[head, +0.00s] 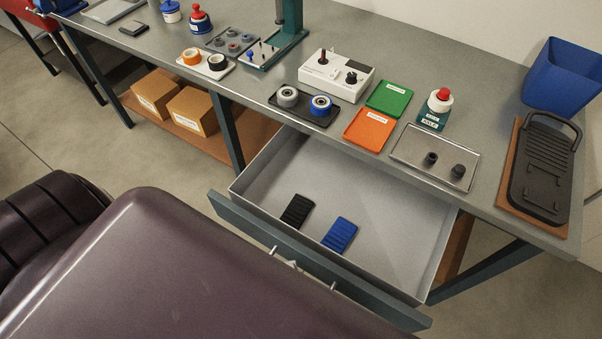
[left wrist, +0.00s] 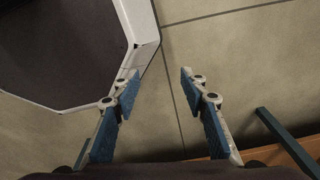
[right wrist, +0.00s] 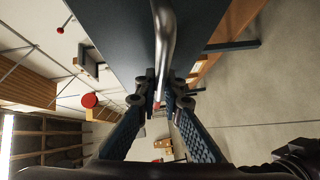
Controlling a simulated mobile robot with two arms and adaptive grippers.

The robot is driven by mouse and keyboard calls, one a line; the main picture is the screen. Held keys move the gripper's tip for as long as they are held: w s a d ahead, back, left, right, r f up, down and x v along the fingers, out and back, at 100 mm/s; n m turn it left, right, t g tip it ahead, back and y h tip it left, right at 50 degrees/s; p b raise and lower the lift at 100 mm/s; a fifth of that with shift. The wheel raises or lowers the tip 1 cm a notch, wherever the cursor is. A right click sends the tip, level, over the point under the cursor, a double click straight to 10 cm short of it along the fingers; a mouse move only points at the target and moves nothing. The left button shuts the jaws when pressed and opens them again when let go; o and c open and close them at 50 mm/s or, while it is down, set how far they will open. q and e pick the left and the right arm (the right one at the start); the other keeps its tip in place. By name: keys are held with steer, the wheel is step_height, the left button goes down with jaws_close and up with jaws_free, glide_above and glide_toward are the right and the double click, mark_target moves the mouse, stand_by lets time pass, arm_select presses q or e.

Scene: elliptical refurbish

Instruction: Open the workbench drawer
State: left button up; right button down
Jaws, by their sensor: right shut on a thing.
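The workbench drawer (head: 385,205) stands pulled well out from under the workbench (head: 440,60), its grey tray open to view. A black ribbed piece (head: 297,211) and a blue ribbed piece (head: 340,234) lie inside. My right gripper (head: 292,264) is at the dark drawer front (head: 375,301), mostly hidden behind my own body in the head view. In the right wrist view its fingers (right wrist: 160,88) are closed around the metal bar handle (right wrist: 166,45). My left gripper (left wrist: 157,80) is open and empty above the floor.
The benchtop carries a white control box (head: 336,74), green (head: 390,98) and orange (head: 370,130) trays, a bottle (head: 436,110), a metal tray (head: 412,157) and a blue bin (head: 565,75). Cardboard boxes (head: 192,111) sit on the lower shelf. Bare floor lies left of the drawer.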

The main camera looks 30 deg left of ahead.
steer(key=shift+s, duration=1.1)
steer(key=c, duration=2.3)
jaws_free()
steer(key=shift+c, duration=0.2)
steer(key=v, duration=1.2)
steer(key=shift+a+f, duration=0.1)
